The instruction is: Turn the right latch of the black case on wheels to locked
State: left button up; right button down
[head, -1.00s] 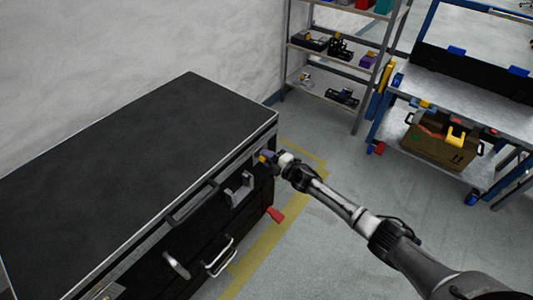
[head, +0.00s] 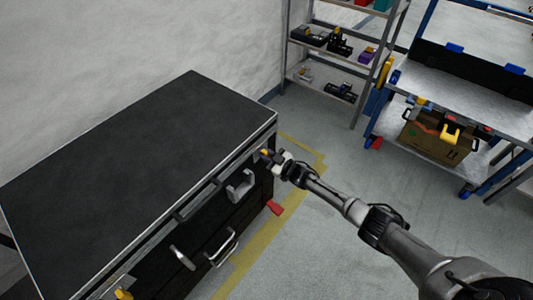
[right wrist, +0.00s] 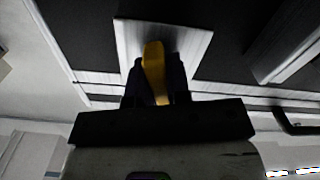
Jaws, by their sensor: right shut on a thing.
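The black case (head: 150,165) on wheels stands at the left in the head view, with its dark lid and metal edging. Its right latch shows in the right wrist view as a yellow handle (right wrist: 154,70) on a pale metal plate (right wrist: 195,42). My right gripper (head: 269,157) is at the right end of the case's front. In the right wrist view its dark fingers (right wrist: 155,88) are shut on the yellow handle, one on each side. The fingers hide part of the handle. A second yellow latch (head: 123,293) shows at the bottom edge of the head view. My left gripper is out of view.
Metal handles (head: 222,247) stick out from the case's front. A red pedal (head: 273,207) is low at its right end. A shelf rack (head: 335,85) and a blue-framed workbench (head: 455,100) with a cardboard box (head: 435,140) stand behind.

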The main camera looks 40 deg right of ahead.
jog(key=m, duration=0.2)
jog(key=shift+m, duration=0.9)
jog(key=c, duration=1.1)
grip_release()
